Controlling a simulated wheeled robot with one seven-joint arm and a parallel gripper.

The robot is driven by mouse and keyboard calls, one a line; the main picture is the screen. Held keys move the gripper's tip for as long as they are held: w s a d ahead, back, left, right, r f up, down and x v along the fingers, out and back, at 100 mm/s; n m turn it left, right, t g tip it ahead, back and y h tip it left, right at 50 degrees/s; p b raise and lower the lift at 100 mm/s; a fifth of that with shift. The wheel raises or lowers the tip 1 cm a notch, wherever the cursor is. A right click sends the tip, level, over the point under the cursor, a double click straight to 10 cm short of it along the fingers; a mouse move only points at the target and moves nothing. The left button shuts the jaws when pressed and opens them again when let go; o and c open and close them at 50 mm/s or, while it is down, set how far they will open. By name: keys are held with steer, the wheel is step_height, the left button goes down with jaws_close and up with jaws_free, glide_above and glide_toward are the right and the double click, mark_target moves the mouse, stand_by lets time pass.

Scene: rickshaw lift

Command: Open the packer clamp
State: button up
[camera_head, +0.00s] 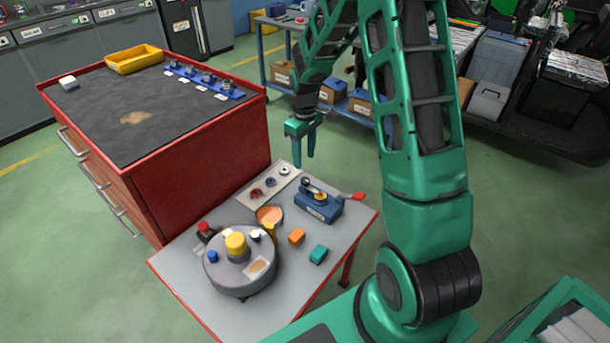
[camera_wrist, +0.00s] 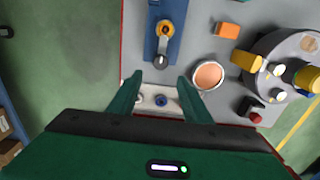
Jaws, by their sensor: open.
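The likely packer clamp is a blue block (camera_head: 318,206) with an orange round part and a short dark-tipped lever on top. It sits near the far right side of the small grey table. In the wrist view its blue base (camera_wrist: 152,45) is at top centre, partly cut off, with the lever's round dark end toward me. Whether the clamp is open or shut I cannot tell. My gripper (camera_head: 304,159) is open and empty, pointing down above the table's far side. In the wrist view its fingertips (camera_wrist: 160,78) are apart, with the clamp ahead of them, not between them.
A pale strip (camera_head: 270,185) with small ring parts lies beside the clamp. A round grey turntable (camera_head: 235,285), an orange block (camera_head: 297,237) and a teal block (camera_head: 318,254) share the table (camera_head: 185,278). A red drawer cabinet (camera_head: 215,150) stands at left.

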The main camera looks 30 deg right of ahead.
mark_target(304, 179)
step_height(304, 179, down, 9)
steer(key=shift+f, duration=0.1)
stand_by(0.3)
